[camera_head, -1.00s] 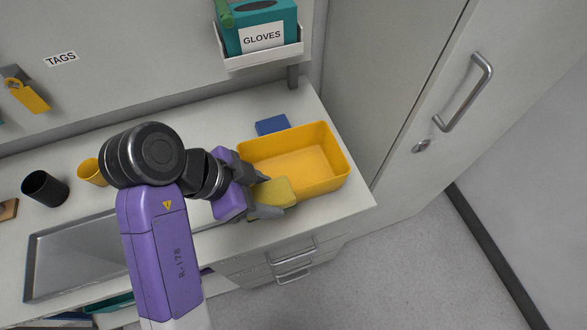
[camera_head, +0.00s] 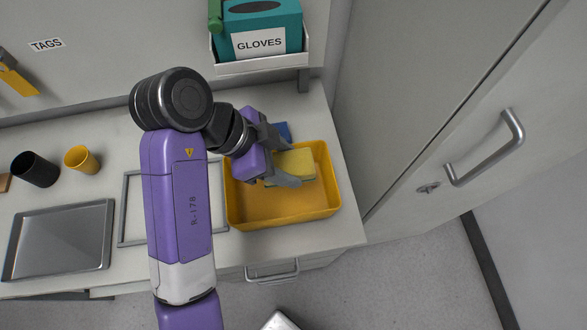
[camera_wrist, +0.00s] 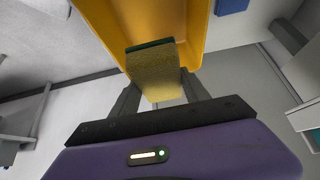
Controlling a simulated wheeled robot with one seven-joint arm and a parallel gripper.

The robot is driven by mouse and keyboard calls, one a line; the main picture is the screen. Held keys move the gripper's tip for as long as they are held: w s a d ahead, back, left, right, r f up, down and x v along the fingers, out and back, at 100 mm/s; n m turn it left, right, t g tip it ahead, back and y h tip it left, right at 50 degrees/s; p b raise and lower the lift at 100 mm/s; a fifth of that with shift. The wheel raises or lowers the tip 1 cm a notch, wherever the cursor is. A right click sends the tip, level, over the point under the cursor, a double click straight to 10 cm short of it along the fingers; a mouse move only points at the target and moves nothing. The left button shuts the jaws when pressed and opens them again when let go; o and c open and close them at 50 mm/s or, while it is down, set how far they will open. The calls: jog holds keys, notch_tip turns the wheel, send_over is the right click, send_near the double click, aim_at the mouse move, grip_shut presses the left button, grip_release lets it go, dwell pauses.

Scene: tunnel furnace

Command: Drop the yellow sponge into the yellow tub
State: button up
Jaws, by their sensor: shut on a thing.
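The yellow sponge (camera_head: 295,163) is held between the fingers of my gripper (camera_head: 285,165), which is shut on it. In the wrist view the sponge (camera_wrist: 153,75) shows a dark green layer along its far edge, with a finger on each side. The yellow tub (camera_head: 285,210) is an open rectangular bin on the right of the counter. In the head view the sponge appears over the back part of the tub's opening; its height above the tub floor is hard to tell. The tub also fills the top of the wrist view (camera_wrist: 100,15).
A blue block (camera_head: 283,130) lies behind the tub. A metal tray (camera_head: 60,240), an empty frame (camera_head: 130,215), a black cup (camera_head: 35,170) and a yellow cup (camera_head: 82,160) stand to the left. A glove box shelf (camera_head: 262,63) hangs above; a tall cabinet (camera_head: 420,100) borders the right.

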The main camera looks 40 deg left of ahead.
notch_tip(320, 180, down, 6)
jog(key=b, duration=0.4)
jog(key=o, duration=1.3)
jog(key=shift+b+v, duration=0.6)
jog(key=shift+v, duration=3.3)
